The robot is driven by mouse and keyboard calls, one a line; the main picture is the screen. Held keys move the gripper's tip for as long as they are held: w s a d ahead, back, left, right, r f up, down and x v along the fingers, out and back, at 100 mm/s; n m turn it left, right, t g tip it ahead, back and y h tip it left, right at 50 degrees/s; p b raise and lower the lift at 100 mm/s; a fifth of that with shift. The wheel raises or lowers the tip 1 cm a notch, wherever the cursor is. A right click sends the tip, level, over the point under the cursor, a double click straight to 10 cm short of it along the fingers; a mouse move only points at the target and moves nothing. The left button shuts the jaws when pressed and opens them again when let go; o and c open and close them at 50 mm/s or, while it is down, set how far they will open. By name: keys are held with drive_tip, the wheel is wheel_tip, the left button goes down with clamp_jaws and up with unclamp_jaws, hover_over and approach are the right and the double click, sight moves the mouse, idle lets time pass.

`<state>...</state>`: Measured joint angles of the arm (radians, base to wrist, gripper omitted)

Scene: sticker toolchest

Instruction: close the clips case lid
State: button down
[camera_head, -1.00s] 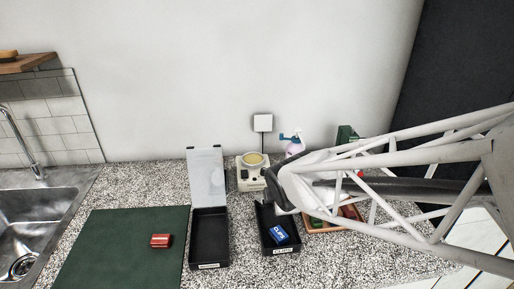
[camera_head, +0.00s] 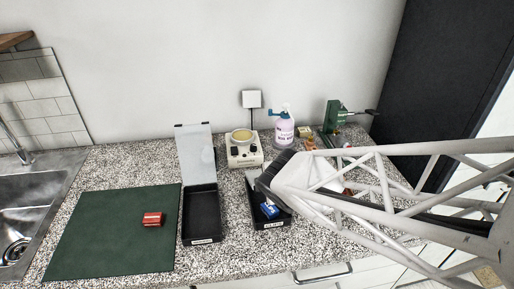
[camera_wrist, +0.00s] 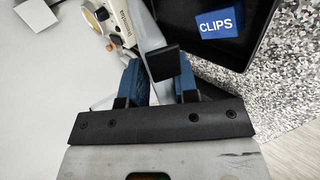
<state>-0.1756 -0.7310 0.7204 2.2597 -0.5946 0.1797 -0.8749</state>
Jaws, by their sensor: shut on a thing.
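The clips case (camera_head: 268,225) is a black open tray with a front label, right of the similar black case. A blue clips box (camera_head: 269,210) lies in it; it also shows in the wrist view (camera_wrist: 218,24). My gripper (camera_head: 265,182) is at the back of the clips case. In the wrist view my gripper (camera_wrist: 160,78) has its blue fingers either side of the pale grey lid (camera_wrist: 147,32), with a square black tab (camera_wrist: 165,62) between them. It is shut on the lid, which stands raised. Most of the lid is hidden in the head view.
The other black case (camera_head: 201,228) stands open at left with its lid (camera_head: 196,150) upright. A red box (camera_head: 153,219) lies on the green mat (camera_head: 105,235). Behind are a cream device (camera_head: 244,152), a spray bottle (camera_head: 284,130) and a green vise (camera_head: 333,118).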

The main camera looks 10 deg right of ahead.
drive_tip(key=shift+s+f, duration=0.45)
drive_tip(key=shift+f, duration=0.35)
drive_tip(key=shift+s+f, duration=0.35)
drive_tip(key=shift+f, duration=0.4)
drive_tip(key=c, duration=1.8)
unclamp_jaws()
drive_tip(key=shift+s+f, duration=0.3)
drive_tip(key=shift+f, duration=0.65)
drive_tip(key=shift+s+f, duration=0.25)
drive_tip(key=shift+f, duration=0.7)
drive_tip(key=shift+c, duration=0.2)
drive_tip(key=o, duration=0.7)
drive_tip(key=shift+o, duration=0.2)
